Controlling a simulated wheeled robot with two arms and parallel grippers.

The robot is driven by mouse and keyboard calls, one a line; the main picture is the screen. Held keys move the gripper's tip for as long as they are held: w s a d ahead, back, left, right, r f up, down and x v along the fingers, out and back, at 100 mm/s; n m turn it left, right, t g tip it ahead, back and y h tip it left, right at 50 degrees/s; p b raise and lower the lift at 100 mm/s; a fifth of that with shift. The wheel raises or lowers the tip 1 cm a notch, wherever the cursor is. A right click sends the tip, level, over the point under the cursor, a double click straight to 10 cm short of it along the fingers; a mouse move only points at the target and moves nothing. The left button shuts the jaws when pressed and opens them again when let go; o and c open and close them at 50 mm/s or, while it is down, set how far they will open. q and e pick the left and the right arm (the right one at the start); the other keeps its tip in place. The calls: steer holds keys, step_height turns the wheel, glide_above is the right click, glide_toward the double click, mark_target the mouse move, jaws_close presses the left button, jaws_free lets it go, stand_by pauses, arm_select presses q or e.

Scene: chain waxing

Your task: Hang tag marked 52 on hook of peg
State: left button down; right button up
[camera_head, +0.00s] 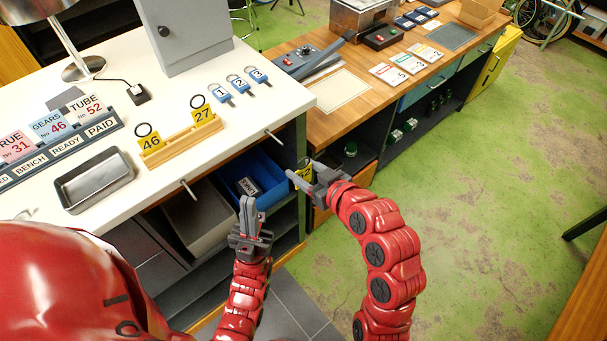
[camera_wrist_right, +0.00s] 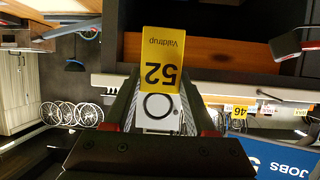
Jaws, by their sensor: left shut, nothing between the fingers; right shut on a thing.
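The yellow tag marked 52 (camera_wrist_right: 161,60) shows upside down in the right wrist view, its ring (camera_wrist_right: 158,105) between the fingers. My right gripper (camera_wrist_right: 157,98) is shut on it. In the head view my right gripper (camera_head: 312,178) holds the tag (camera_head: 305,172) in front of the bench's right corner, apart from the bench. Thin metal pegs stick out from the bench's front edge, one near the right corner (camera_head: 272,136) and one further left (camera_head: 188,188). Their hook shape is too small to make out. My left gripper (camera_head: 249,208) is shut and empty, pointing up before the bench.
Yellow tags 46 (camera_head: 151,143) and 27 (camera_head: 202,113) stand in a wooden rack (camera_head: 182,140). Blue tags (camera_head: 239,85) lie behind. A metal tray (camera_head: 95,180) and a card rack (camera_head: 60,152) are left. A blue bin (camera_head: 262,172) sits under the bench. Green floor at right is open.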

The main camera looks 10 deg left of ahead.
steer(key=shift+n+g, duration=0.3)
steer(key=shift+n, duration=0.1)
steer(key=shift+w+a+r+y+p, duration=0.25)
steer(key=shift+a+y+p, duration=0.1)
steer(key=shift+a, duration=0.1)
steer(key=r+p+x, duration=0.1)
steer(key=p+x, duration=0.1)
steer(key=x, duration=0.7)
steer(key=shift+w+a+r, duration=0.2)
steer(key=shift+w+a, duration=0.2)
steer(key=shift+w, duration=0.1)
stand_by(0.3)
stand_by(0.5)
steer(key=o, duration=0.9)
